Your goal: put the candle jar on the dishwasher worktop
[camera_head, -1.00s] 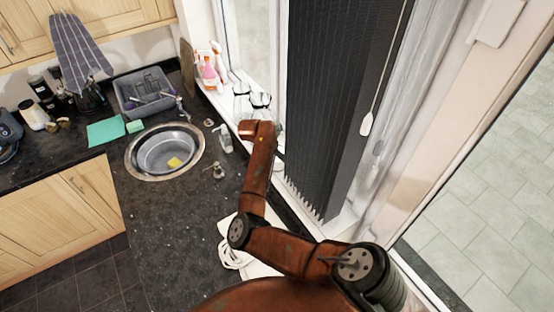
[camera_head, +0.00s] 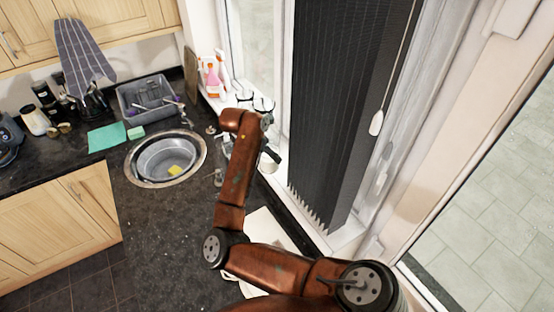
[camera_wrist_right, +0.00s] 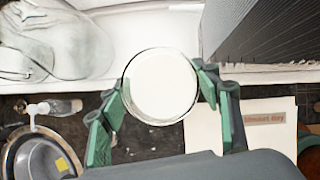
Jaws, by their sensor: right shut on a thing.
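The candle jar, a round clear glass with a white top, sits between the green fingers of my right gripper (camera_wrist_right: 161,92) in the wrist view; its white top (camera_wrist_right: 162,87) faces the camera. My right gripper (camera_head: 269,156) is shut on the jar near the window sill in the head view, where the jar (camera_head: 268,166) is small and partly covered. The dark granite worktop (camera_head: 165,235) runs around the sink; I cannot tell which part is over the dishwasher. My left gripper is not in view.
A round sink (camera_head: 167,158) with a yellow sponge is set in the worktop. Spray bottles (camera_head: 213,78) and glasses stand on the sill (camera_wrist_right: 130,35). A white box or book (camera_wrist_right: 262,135) lies on the worktop under my arm. The worktop below the sink is clear.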

